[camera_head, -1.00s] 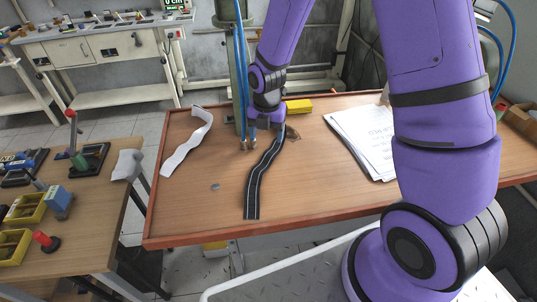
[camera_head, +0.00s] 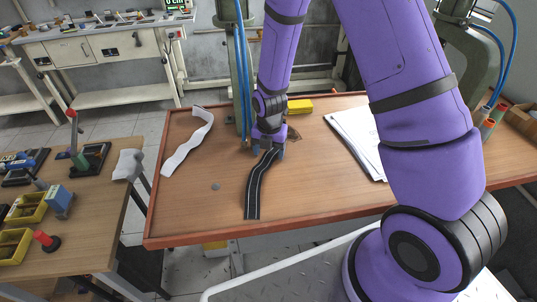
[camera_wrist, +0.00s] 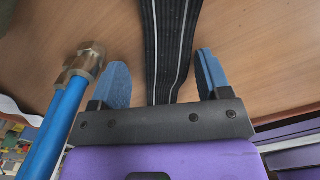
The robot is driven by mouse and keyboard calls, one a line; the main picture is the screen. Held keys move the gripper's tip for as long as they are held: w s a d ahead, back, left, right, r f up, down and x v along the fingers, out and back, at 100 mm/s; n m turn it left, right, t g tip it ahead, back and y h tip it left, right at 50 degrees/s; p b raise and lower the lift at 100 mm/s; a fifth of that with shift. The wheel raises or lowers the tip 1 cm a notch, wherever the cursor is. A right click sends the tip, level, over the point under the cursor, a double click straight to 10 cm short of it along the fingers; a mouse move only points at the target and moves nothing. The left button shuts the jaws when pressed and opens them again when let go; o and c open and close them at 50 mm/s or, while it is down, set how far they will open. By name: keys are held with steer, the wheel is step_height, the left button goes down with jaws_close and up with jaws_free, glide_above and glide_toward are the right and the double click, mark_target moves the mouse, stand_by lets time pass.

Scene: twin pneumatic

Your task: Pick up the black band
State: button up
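The black band (camera_head: 256,187) with white stripes lies along the middle of the wooden table, its near end towards the front edge. In the wrist view the band (camera_wrist: 170,45) runs between the two blue fingers. My gripper (camera_head: 268,154) is over the band's far part, fingers pointing down. In the wrist view my gripper (camera_wrist: 163,80) is open, with a finger on each side of the band and gaps between. The far end of the band is hidden behind my gripper in the head view.
A white strip (camera_head: 187,143) lies left on the wooden table (camera_head: 310,190). White papers (camera_head: 354,145) lie right, and a yellow box (camera_head: 299,106) lies behind. Blue hoses with a metal fitting (camera_wrist: 84,62) stand close left of my gripper. A side bench (camera_head: 85,235) stands left.

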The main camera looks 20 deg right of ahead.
steer(key=c, duration=0.9)
steer(key=shift+r, duration=0.1)
